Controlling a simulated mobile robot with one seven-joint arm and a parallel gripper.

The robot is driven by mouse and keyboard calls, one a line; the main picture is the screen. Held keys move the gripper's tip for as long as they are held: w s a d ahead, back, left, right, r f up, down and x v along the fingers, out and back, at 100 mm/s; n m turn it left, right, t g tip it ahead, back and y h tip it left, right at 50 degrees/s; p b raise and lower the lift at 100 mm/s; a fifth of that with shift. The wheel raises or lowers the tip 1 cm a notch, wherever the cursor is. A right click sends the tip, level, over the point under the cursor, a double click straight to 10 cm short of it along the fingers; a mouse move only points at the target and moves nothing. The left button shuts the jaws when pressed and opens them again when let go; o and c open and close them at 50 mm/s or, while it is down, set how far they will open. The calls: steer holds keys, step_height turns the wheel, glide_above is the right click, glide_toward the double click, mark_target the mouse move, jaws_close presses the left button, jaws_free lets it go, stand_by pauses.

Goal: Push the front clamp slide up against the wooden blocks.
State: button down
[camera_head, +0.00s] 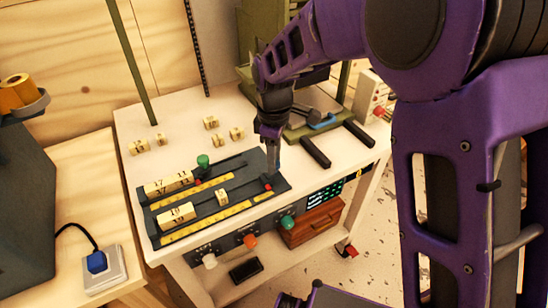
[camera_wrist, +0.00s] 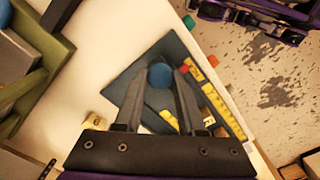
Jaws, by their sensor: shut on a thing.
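The dark clamp fixture (camera_head: 215,207) lies on the white table with two channels and yellow scales. In its front channel, wooden blocks (camera_head: 177,215) stand at the left end, and a single wooden block (camera_head: 222,197) stands apart to their right. My gripper (camera_head: 272,172) is at the right end of the front channel. In the wrist view my fingers (camera_wrist: 160,82) are shut on a round blue knob (camera_wrist: 160,76), which seems to belong to the front clamp slide. The slide body is mostly hidden by the fingers. A clear gap lies between my gripper and the single block.
The rear channel holds a row of numbered blocks (camera_head: 169,184) and a green knob (camera_head: 203,161). Several loose blocks (camera_head: 211,122) stand behind the fixture. A green-based device with black bars (camera_head: 315,152) stands right of it. Coloured knobs (camera_head: 250,241) line the table's front.

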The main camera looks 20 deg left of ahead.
steer(key=s+a, duration=0.3)
steer(key=s, duration=0.1)
steer(key=s+a+p, duration=0.1)
steer(key=s+a, duration=0.2)
steer(key=s, duration=0.1)
steer(key=s+a, duration=0.4)
steer(key=shift+s, duration=0.3)
steer(key=c, duration=0.5)
jaws_free()
steer(key=shift+r, duration=0.1)
step_height(320, 180, up, 17)
steer(key=p, duration=0.3)
steer(key=shift+r, duration=0.15)
